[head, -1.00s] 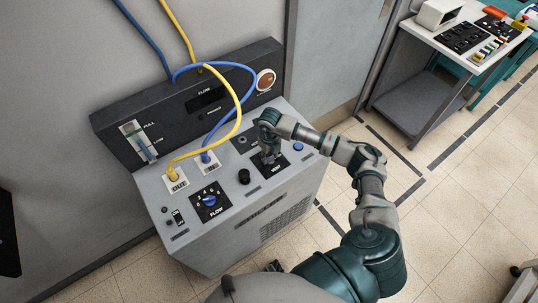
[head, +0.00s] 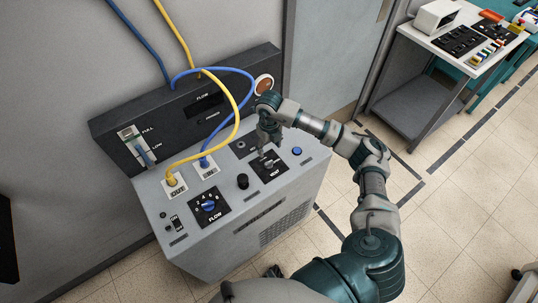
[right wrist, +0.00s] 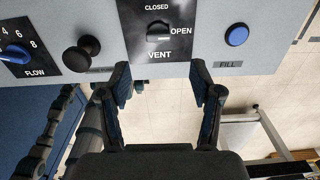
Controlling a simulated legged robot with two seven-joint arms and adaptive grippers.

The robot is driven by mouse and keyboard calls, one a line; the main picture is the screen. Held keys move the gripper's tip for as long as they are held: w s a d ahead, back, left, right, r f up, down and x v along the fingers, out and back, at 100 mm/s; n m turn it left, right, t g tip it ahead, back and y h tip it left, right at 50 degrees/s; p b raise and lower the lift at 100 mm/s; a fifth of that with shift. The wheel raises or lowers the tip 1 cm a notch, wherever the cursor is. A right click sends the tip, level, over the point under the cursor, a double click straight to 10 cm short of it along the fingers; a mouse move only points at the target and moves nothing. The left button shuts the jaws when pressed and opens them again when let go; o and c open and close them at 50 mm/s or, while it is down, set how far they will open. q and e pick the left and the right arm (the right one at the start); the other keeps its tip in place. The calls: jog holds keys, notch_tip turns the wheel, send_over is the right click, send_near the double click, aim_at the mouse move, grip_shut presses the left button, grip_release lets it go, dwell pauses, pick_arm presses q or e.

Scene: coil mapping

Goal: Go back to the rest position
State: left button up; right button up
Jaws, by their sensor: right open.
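My right gripper (head: 264,146) is open and empty. It hangs just above the VENT panel (head: 270,167) on the grey console (head: 205,250), apart from it. In the right wrist view the gripper's two fingers (right wrist: 160,88) are spread wide, with nothing between them. The black VENT knob (right wrist: 158,33) lies beyond the fingertips, with its light mark towards OPEN. In the head view the gripper partly hides the VENT knob's surroundings. My left gripper is not in view.
A blue hose (head: 238,68) and a yellow hose (head: 188,158) arch over the console left of my right gripper. A black knob (head: 242,181), the FLOW dial (head: 208,206) and the blue FILL button (head: 297,151) are nearby. A table (head: 448,48) stands at upper right. Floor between is clear.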

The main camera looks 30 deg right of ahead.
notch_tip(320, 180, up, 2)
jog(key=shift+r, duration=0.2)
dwell(0.4)
